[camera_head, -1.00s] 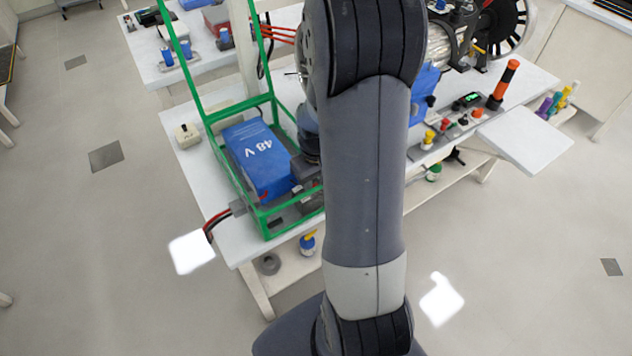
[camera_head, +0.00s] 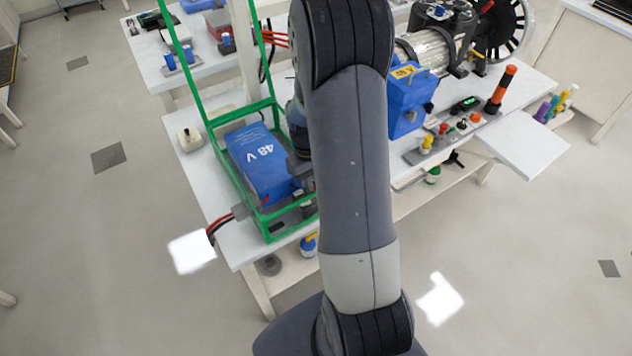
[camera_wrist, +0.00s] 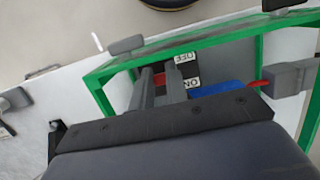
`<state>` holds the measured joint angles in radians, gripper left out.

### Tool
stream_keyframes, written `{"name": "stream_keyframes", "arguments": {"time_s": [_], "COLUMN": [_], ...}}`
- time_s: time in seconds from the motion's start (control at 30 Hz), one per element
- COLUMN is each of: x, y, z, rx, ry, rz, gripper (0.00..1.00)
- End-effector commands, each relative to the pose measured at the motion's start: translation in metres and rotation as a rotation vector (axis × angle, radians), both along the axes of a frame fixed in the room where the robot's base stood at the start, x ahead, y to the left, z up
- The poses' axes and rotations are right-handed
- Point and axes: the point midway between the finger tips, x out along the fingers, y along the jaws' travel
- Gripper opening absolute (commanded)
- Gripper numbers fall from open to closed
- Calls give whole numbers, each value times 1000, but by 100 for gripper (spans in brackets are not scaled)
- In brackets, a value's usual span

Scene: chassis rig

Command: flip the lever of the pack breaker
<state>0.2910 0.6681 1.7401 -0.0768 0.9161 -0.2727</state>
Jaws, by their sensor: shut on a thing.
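A small red part, which looks like the breaker lever (camera_wrist: 159,79), shows between the fingers of my gripper (camera_wrist: 163,72). The gripper is shut on it, and the fingers hide most of it and the breaker body. In the head view the blue 48 V battery pack (camera_head: 258,165) sits inside the green frame (camera_head: 202,128) on the white bench.
The green frame's bars stand close around my gripper. A grey connector (camera_wrist: 290,78) with a red cable is at the right in the wrist view. In the head view, a blue box (camera_head: 408,100), a motor (camera_head: 432,48) and an orange-black cylinder (camera_head: 501,88) stand right of my arm.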

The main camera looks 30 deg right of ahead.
Motion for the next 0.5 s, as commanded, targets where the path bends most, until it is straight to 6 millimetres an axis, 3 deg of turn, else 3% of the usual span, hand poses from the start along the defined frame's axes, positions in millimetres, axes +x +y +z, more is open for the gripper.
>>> {"name": "stream_keyframes", "arguments": {"time_s": [0.5], "x": [24], "y": [1], "z": [-2], "rx": [-16], "ry": [449], "rz": [0], "gripper": [0]}}
